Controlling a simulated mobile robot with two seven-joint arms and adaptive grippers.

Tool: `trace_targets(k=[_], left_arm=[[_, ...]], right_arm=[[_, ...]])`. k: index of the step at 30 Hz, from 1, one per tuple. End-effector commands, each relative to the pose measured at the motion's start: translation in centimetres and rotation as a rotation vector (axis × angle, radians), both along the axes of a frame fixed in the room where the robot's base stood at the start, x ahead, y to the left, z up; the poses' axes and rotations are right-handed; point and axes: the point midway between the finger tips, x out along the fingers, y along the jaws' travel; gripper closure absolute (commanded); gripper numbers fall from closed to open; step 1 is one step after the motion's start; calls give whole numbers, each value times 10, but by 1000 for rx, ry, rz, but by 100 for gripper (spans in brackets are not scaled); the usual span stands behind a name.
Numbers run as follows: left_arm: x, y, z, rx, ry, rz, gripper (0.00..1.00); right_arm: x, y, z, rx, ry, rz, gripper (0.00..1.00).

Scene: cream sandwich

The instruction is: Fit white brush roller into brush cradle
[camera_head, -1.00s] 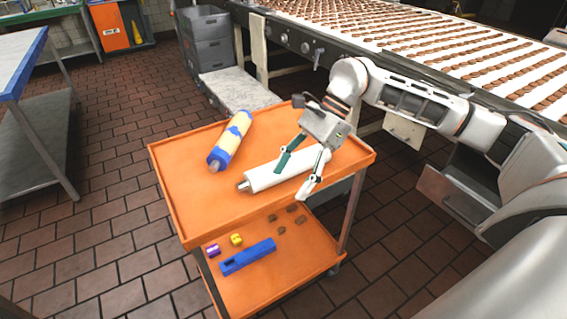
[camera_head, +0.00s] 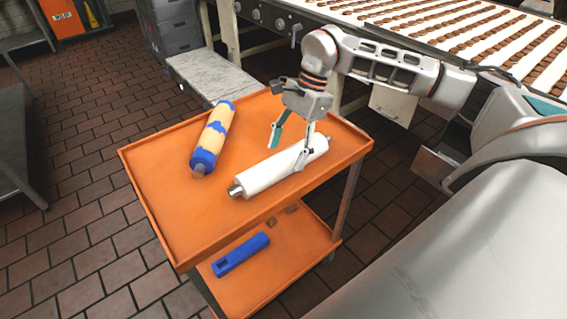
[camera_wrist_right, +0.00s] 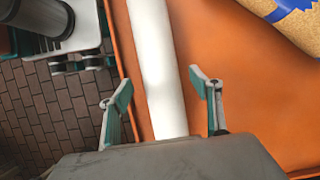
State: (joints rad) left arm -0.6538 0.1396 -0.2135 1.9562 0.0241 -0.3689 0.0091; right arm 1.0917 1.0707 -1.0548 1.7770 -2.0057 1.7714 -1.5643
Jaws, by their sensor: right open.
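The white brush roller (camera_head: 262,178) lies on the top of the orange cart, with a grey metal shaft end at its near left. My right gripper (camera_head: 287,147) is open over the roller, pointing down. In the right wrist view the white roller (camera_wrist_right: 155,60) runs between the two spread fingers (camera_wrist_right: 158,86), with space on both sides. Whether the fingertips reach below its top cannot be told. I cannot make out a brush cradle in these views. My left gripper is not in view.
The cart top (camera_head: 160,205) also carries a cream and blue roller (camera_head: 213,137), left of the white one. A blue block (camera_head: 241,255) lies on the lower shelf. A conveyor with chocolate rows (camera_head: 480,45) stands behind, with grey crates (camera_head: 172,35) at the back left.

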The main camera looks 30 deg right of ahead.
Motion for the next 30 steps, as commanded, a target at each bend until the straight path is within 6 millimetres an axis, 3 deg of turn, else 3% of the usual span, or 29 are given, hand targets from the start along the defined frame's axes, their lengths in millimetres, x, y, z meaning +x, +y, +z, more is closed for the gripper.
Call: trace_targets(k=[4, 11, 14, 19, 30], left_arm=[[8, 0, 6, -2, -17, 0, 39], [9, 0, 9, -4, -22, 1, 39], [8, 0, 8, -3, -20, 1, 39], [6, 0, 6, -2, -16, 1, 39], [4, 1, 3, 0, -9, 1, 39]], right_arm=[[0, 5, -12, 0, -1, 1, 36], [0, 6, -13, 1, -1, 1, 36], [0, 6, -13, 1, -1, 1, 57], [0, 6, -13, 0, -1, 1, 100], [1, 6, -2, 2, -7, 0, 100]])
